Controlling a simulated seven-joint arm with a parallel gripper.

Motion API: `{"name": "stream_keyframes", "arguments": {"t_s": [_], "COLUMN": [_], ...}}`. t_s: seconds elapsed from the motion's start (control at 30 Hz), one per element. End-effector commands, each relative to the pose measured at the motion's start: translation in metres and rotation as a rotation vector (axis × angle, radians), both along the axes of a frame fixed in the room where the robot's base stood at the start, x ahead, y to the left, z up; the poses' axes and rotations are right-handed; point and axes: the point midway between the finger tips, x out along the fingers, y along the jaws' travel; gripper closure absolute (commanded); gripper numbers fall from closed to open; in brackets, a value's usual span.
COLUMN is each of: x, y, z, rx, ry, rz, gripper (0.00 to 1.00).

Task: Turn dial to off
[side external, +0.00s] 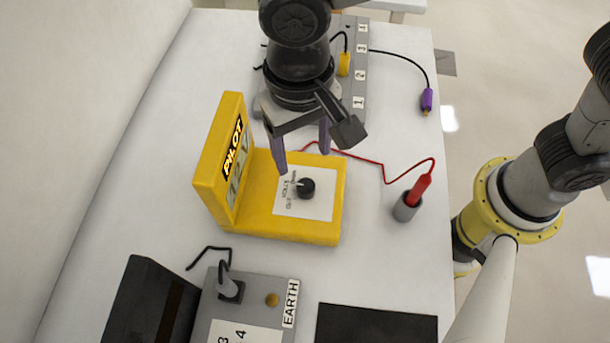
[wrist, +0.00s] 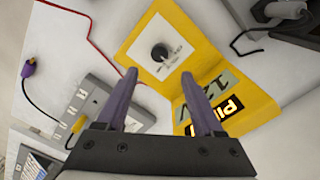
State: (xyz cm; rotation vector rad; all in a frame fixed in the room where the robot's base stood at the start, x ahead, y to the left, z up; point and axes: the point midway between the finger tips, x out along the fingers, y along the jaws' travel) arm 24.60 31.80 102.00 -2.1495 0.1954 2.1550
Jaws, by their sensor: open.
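The dial (side external: 305,187) is a small black knob on a white label plate on the flat base of the yellow multimeter (side external: 265,225). The label beside it reads "VOLTS" and what looks like "OFF". The meter's upright panel carries the word "PILOT" and a display. My gripper (side external: 304,160) is open and empty, its purple fingers above the base, just behind the dial and apart from it. In the wrist view the dial (wrist: 160,52) shows beyond the fingertips of my gripper (wrist: 158,75). Its exact pointer direction is too small to tell.
A red probe (side external: 420,188) stands in a grey holder (side external: 406,208) to the right, its red cable running behind the meter. A grey numbered block (side external: 358,90) with a yellow plug is at the back, a purple plug (side external: 427,100) beside it. An "EARTH" box (side external: 250,308) and black panel (side external: 376,324) lie in front.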

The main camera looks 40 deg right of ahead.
Motion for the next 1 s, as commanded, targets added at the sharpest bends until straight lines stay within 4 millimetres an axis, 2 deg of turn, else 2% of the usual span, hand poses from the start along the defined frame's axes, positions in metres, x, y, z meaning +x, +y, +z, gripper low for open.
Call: {"name": "stream_keyframes", "arguments": {"t_s": [0.1, 0.3, 0.5, 0.67, 0.93, 1.0], "x": [-0.001, -0.001, 0.000, 0.000, 0.000, 0.000], "y": [-0.002, -0.003, -0.003, -0.003, -0.003, -0.003], "z": [-0.025, -0.062, -0.087, -0.094, -0.094, -0.094], "rx": [-0.005, -0.005, -0.003, 0.000, 0.000, 0.000], "ry": [0.003, 0.003, 0.001, 0.000, 0.000, 0.000], "rz": [-0.001, -0.001, -0.001, -0.001, -0.001, -0.001], "gripper": [0.31, 0.31, 0.31, 0.31, 0.31, 0.44]}}
